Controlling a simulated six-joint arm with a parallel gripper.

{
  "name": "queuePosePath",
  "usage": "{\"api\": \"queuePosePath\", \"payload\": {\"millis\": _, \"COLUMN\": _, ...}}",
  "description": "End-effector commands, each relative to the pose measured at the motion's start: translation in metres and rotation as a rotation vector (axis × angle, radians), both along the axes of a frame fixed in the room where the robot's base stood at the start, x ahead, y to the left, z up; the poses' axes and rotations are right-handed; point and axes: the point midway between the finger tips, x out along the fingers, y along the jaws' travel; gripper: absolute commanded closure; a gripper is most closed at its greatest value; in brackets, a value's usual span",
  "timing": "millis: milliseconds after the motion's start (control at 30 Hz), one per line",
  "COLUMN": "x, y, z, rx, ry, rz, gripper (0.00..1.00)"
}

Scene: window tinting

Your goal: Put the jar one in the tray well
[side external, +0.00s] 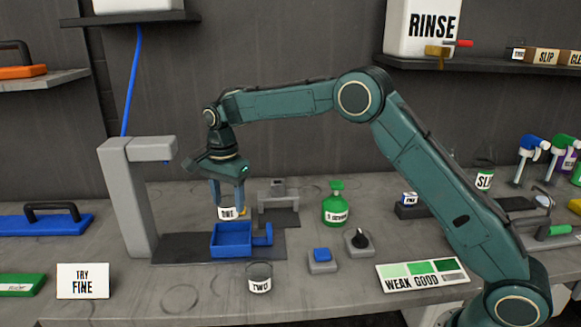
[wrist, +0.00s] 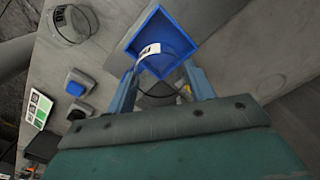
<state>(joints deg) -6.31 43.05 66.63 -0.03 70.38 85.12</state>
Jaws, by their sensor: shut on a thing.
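My gripper (side external: 228,196) points down and is shut on jar one (side external: 228,213), a small clear jar with a white label reading "ONE". Jar one is upright, just above and behind the back edge of the blue tray (side external: 232,251) in the side view. In the wrist view the gripper (wrist: 165,85) has a finger on each side of the jar (wrist: 150,50), and the blue tray (wrist: 185,25) lies beyond it. The tray's inside looks empty. Whether the jar's base overlaps the tray rim is hard to tell.
Jar two (side external: 259,277) stands in front of the tray. A grey post with an overhanging head (side external: 125,195) stands to the left. A blue button box (side external: 322,260), a black knob box (side external: 359,241) and a green bottle (side external: 336,205) are to the right.

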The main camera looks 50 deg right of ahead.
Motion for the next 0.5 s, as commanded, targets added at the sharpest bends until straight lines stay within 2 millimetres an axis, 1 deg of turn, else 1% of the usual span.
{"api": "queuePosePath", "payload": {"millis": 33, "x": 0.0, "y": 0.0, "z": -0.009, "rx": 0.0, "ry": 0.002, "rz": 0.0, "gripper": 0.71}}
{"api": "queuePosePath", "payload": {"millis": 100, "x": 0.0, "y": 0.0, "z": -0.019, "rx": 0.0, "ry": 0.001, "rz": 0.0, "gripper": 0.71}}
{"api": "queuePosePath", "payload": {"millis": 200, "x": 0.0, "y": 0.0, "z": -0.029, "rx": 0.0, "ry": 0.0, "rz": 0.0, "gripper": 0.71}}
{"api": "queuePosePath", "payload": {"millis": 300, "x": 0.0, "y": 0.0, "z": -0.034, "rx": 0.0, "ry": 0.0, "rz": 0.0, "gripper": 0.71}}
{"api": "queuePosePath", "payload": {"millis": 500, "x": 0.0, "y": 0.0, "z": -0.035, "rx": 0.0, "ry": 0.0, "rz": 0.0, "gripper": 0.71}}
